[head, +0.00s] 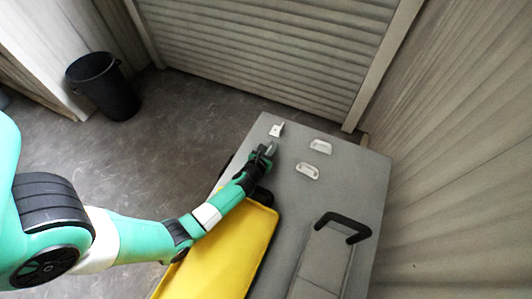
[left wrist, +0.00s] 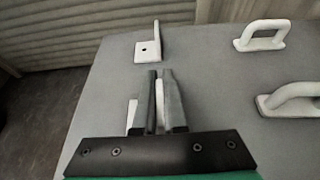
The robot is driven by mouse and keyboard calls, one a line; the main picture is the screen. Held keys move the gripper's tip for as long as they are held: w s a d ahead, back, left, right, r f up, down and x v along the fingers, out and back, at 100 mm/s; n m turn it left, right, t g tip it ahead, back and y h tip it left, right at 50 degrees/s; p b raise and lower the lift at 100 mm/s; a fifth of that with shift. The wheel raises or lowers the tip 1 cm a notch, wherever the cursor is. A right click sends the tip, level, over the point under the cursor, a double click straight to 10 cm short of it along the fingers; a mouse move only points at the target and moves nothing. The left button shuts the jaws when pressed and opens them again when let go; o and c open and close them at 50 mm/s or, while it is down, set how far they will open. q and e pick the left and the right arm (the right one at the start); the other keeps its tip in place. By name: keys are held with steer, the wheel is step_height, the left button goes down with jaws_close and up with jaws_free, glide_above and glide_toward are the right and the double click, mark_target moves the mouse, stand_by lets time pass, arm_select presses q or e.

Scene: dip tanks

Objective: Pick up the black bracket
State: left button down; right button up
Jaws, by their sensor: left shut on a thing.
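My left gripper (head: 268,149) is over the grey table, its fingers pointing toward the far edge. In the left wrist view the fingers (left wrist: 158,88) are shut on a pale bracket (left wrist: 133,114). A strip of it shows between the fingers and a flat part shows to their left; the rest is hidden. A white angle bracket (head: 277,129) with a hole stands just beyond the fingertips, apart from them; it also shows in the left wrist view (left wrist: 148,50). I see no bracket that is clearly black. My right gripper is not in view.
Two white handle-shaped pieces (head: 320,146) (head: 308,172) stand on the grey table (head: 352,185) to the right. A yellow tray (head: 230,250) lies nearer, left. A grey box with a black handle (head: 345,222) is at the front right. A black bin (head: 103,88) stands on the floor.

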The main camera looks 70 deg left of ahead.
mark_target(271, 146)
arm_select(q)
steer(key=shift+r, duration=0.1)
steer(key=r+p, duration=0.2)
steer(key=r, duration=0.1)
steer(key=r+p, duration=0.1)
steer(key=shift+s+d+r+p, duration=0.2)
steer(key=shift+s+r+p, duration=0.05)
steer(key=shift+p, duration=0.15)
steer(key=a+r+p+v, duration=0.2)
steer(key=p+v, duration=0.4)
steer(key=v, duration=0.9)
steer(key=shift+s+r, duration=0.35)
steer(key=shift+r, duration=0.1)
